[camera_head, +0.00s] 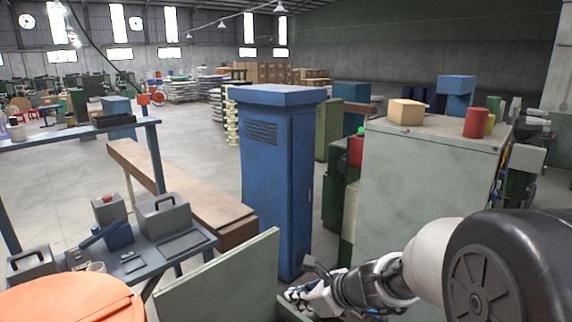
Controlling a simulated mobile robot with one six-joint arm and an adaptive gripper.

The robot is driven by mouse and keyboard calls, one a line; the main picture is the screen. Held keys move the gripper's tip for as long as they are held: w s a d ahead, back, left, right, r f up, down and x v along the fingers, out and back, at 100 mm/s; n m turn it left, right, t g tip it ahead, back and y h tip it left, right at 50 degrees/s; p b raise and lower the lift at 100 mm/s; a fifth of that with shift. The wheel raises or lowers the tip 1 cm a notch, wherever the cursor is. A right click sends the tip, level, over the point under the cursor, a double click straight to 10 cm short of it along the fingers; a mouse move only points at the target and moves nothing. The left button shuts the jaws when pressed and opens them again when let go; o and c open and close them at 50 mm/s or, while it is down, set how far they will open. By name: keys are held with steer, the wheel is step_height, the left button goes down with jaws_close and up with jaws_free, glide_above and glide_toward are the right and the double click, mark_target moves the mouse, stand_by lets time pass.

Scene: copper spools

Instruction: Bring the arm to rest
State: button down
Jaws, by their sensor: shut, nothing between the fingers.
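My arm reaches in from the lower right of the head view and extends leftward. My gripper (298,294) is at its left end, near the bottom centre. The gripper is small here and partly seen from behind; its fingers look shut with nothing between them. It is in front of the foot of a tall blue cabinet (277,170) and just right of a grey-green panel (215,285). I cannot tell whether it touches either one.
A large grey-green cabinet (420,190) stands right, behind my arm, with a tan box (406,112) and a red can (478,123) on top. An orange round top (75,304) fills the lower left, near a cluttered workbench (195,244). Open floor lies beyond.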

steer(key=s+f+n+g+h+b, duration=0.1)
steer(key=s+f+n+b, duration=0.2)
steer(key=s+n+b, duration=0.35)
steer(key=s+f+n+g+b, duration=0.1)
steer(key=s+f+n+b, duration=0.2)
steer(key=s+n+b, duration=0.4)
steer(key=s+d+f+n+h+b, duration=0.3)
steer(key=s+d+f+n+b, duration=0.2)
steer(key=s+n, duration=0.1)
steer(key=s+d+f+n+h+b, duration=0.3)
steer(key=s+d+f+n+b, duration=0.2)
steer(key=s, duration=0.4)
steer(key=shift+f+n+b, duration=0.3)
steer(key=shift+f+n, duration=0.25)
steer(key=shift+f, duration=0.15)
